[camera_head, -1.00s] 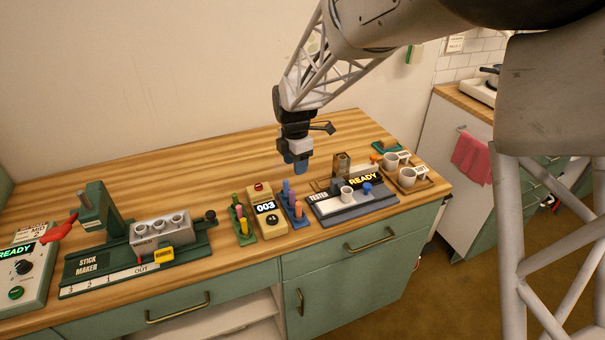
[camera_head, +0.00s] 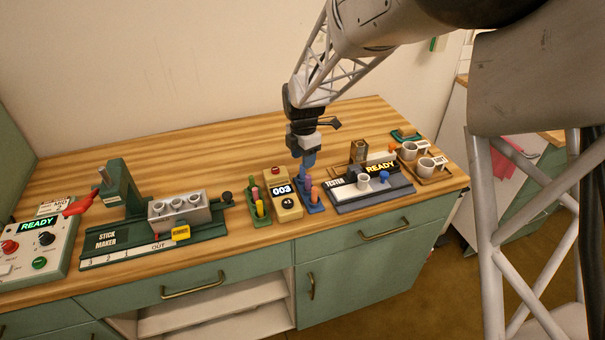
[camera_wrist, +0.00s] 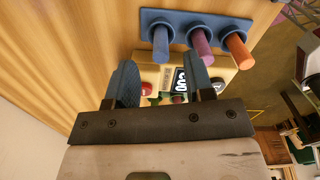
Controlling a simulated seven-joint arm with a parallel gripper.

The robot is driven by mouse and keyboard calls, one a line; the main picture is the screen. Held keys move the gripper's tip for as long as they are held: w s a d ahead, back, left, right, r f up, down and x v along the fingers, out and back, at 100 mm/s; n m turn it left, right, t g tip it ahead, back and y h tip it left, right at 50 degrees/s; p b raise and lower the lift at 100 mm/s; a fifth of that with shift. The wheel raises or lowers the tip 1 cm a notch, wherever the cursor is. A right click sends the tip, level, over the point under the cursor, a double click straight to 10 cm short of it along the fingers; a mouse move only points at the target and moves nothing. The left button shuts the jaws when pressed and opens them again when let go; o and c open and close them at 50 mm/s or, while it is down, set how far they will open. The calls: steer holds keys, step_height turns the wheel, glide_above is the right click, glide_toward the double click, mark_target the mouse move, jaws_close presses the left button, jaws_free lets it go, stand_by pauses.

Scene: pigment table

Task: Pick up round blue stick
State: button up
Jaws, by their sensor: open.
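The blue stick (camera_wrist: 160,42) stands in one end of a blue rack (camera_wrist: 182,17) in the wrist view, beside a purple stick (camera_wrist: 202,40) and an orange stick (camera_wrist: 238,48). It has a round end. My gripper (camera_wrist: 159,64) is open, its two blue-grey fingers apart and empty, with the blue stick's end ahead of the gap between them. In the head view my gripper (camera_head: 308,163) points down just above the far end of the rack (camera_head: 316,209). The fingers largely hide the blue stick there.
A green rack (camera_head: 259,220) with several sticks and a beige counter box (camera_head: 284,203) reading 003 stand left of the blue rack. The tester (camera_head: 372,194), with a white cup (camera_head: 363,181), stands close on its right. The stick maker (camera_head: 140,240) is further left. The table behind is clear.

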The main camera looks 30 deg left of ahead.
mark_target(303, 180)
stand_by(0.3)
steer(key=shift+f, duration=2.65)
jaws_close()
